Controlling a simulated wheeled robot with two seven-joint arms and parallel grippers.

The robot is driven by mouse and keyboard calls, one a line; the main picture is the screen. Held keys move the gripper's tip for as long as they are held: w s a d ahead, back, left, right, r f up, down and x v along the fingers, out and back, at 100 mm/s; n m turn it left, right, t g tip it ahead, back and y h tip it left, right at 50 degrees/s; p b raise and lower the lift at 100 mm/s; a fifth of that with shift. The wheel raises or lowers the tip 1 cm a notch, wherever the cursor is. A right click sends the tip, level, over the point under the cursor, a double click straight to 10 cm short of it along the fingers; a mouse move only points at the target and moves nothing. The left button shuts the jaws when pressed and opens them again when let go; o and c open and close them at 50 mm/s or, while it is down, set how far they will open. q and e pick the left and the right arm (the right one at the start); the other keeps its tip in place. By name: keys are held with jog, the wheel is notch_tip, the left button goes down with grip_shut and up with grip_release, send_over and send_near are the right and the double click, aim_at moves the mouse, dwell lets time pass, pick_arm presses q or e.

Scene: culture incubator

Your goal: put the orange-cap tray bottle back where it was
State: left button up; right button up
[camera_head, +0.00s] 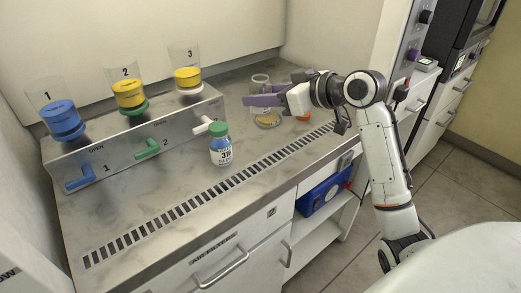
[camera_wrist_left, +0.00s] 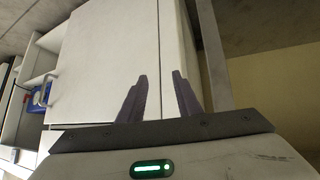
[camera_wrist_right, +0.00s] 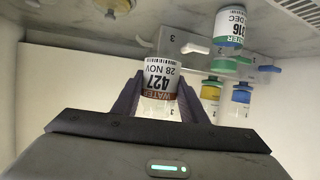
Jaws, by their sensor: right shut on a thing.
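My right gripper (camera_head: 252,101) reaches in from the right over the back right of the bench, above its surface.
A green-capped bottle (camera_head: 220,148) stands mid-bench. A grey block (camera_head: 130,135) with numbered coloured cups and handles is at left. The front slotted strip (camera_head: 205,195) is clear.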

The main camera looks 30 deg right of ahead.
jog(key=shift+w+d+f, duration=0.3)
jog(key=shift+d+f, duration=0.05)
notch_tip(320, 180, down, 6)
jog(key=shift+r+b, duration=0.2)
jog(key=shift+b, duration=0.25)
notch_tip(320, 180, down, 3)
jog(key=shift+f+m, duration=0.1)
jog(key=shift+m, duration=0.2)
jog(key=shift+f, duration=0.1)
jog(key=shift+f+b, duration=0.1)
jog(key=shift+b, duration=0.2)
jog(key=o, duration=1.1)
